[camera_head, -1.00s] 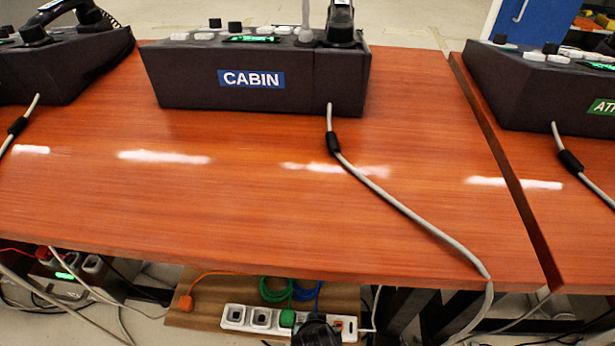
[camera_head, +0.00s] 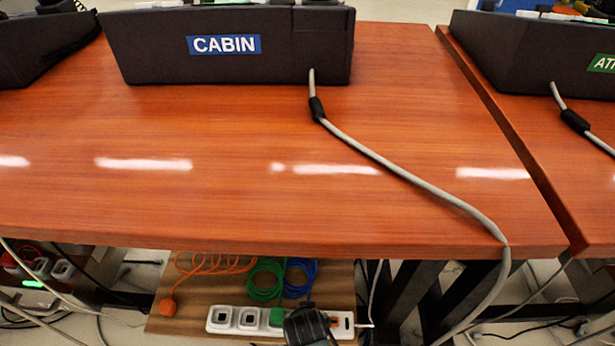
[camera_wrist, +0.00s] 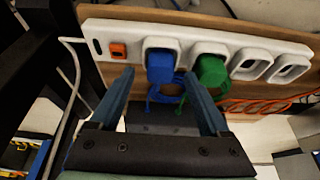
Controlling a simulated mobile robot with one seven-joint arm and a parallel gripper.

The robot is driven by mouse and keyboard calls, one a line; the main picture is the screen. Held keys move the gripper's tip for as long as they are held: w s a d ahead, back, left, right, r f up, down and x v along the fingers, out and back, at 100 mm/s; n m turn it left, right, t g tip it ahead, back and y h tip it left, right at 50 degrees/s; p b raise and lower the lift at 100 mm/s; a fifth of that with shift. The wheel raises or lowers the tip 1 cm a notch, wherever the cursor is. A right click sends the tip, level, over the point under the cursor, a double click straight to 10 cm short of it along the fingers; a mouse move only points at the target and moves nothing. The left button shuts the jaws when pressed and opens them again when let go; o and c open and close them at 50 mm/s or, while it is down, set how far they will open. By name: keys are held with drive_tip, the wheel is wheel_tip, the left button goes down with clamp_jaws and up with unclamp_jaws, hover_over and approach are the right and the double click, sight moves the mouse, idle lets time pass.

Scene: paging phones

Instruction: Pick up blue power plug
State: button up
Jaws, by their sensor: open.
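The blue power plug (camera_wrist: 160,67) sits in a socket of the white power strip (camera_wrist: 130,38) in the wrist view, between the orange switch and the green plug (camera_wrist: 212,72). My gripper (camera_wrist: 168,88) is open, with its two fingers reaching toward the strip. The blue plug shows between the fingertips, and the green plug is close to the right fingertip. In the head view, my gripper (camera_head: 308,325) covers the blue plug at the strip (camera_head: 222,318). The blue cable (camera_head: 300,276) shows behind the strip.
An orange plug (camera_head: 167,307) lies on the wooden board (camera_head: 190,320) at the strip's left. The table (camera_head: 230,190) with the CABIN box (camera_head: 225,65) overhangs the strip. A grey cable (camera_head: 410,185) hangs over its front edge. Dark table legs (camera_head: 400,295) stand at the right.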

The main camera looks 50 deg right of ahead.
drive_tip(key=b+x, duration=0.1)
drive_tip(key=x, duration=0.1)
drive_tip(key=shift+f, duration=0.3)
drive_tip(key=shift+r, duration=0.1)
clamp_jaws()
